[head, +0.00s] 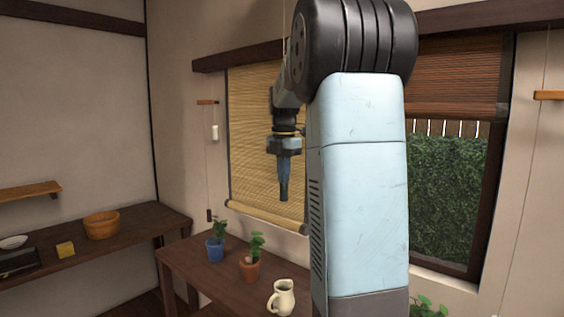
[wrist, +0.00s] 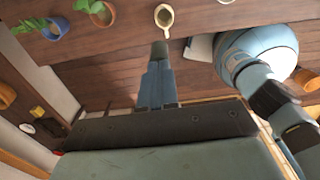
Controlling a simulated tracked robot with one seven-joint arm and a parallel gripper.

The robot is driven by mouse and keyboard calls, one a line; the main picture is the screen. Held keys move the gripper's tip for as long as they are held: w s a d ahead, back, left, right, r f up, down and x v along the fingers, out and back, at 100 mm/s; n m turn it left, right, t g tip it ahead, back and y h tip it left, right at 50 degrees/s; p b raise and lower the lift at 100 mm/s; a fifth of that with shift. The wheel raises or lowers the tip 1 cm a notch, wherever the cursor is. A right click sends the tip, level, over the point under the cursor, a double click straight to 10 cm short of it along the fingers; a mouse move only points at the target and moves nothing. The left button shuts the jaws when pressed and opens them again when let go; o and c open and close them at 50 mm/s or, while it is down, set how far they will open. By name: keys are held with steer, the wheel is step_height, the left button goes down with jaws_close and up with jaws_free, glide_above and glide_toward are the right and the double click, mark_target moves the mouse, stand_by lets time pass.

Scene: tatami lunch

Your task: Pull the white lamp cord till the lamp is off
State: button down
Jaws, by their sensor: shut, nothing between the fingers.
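No lamp shows in either view. A thin line (head: 285,22) hangs from the top edge of the head view beside my arm; I cannot tell whether it is the lamp cord. A white pull handle (head: 214,132) hangs under a wooden peg left of the lowered blind, and I cannot tell what it belongs to. My gripper (head: 284,195) points down in front of the blind, shut and empty. In the wrist view my gripper (wrist: 158,50) is above the dark table, touching nothing visible.
The dark table (head: 205,272) holds a blue-potted plant (head: 215,250), a brown-potted plant (head: 250,265) and a cream jug (head: 281,298). A side shelf holds an orange bowl (head: 102,226) and a yellow block (head: 65,249). The lowered blind (head: 255,140) hangs behind my gripper.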

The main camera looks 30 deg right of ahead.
steer(key=shift+s+f, duration=0.1)
steer(key=shift+f, duration=0.3)
steer(key=shift+r, duration=0.5)
step_height(320, 180, up, 14)
steer(key=shift+f, duration=0.2)
stand_by(1.3)
steer(key=s+a+f+m+t, duration=0.2)
steer(key=s+a+f+m, duration=0.7)
steer(key=s+f+m, duration=0.1)
steer(key=s+a+f+m+t, duration=0.3)
steer(key=s+a+f+m, duration=0.6)
steer(key=s, duration=0.6)
step_height(320, 180, down, 2)
steer(key=m, duration=0.3)
steer(key=shift+s+a+f, duration=0.15)
steer(key=shift+a, duration=0.25)
steer(key=shift+s, duration=0.1)
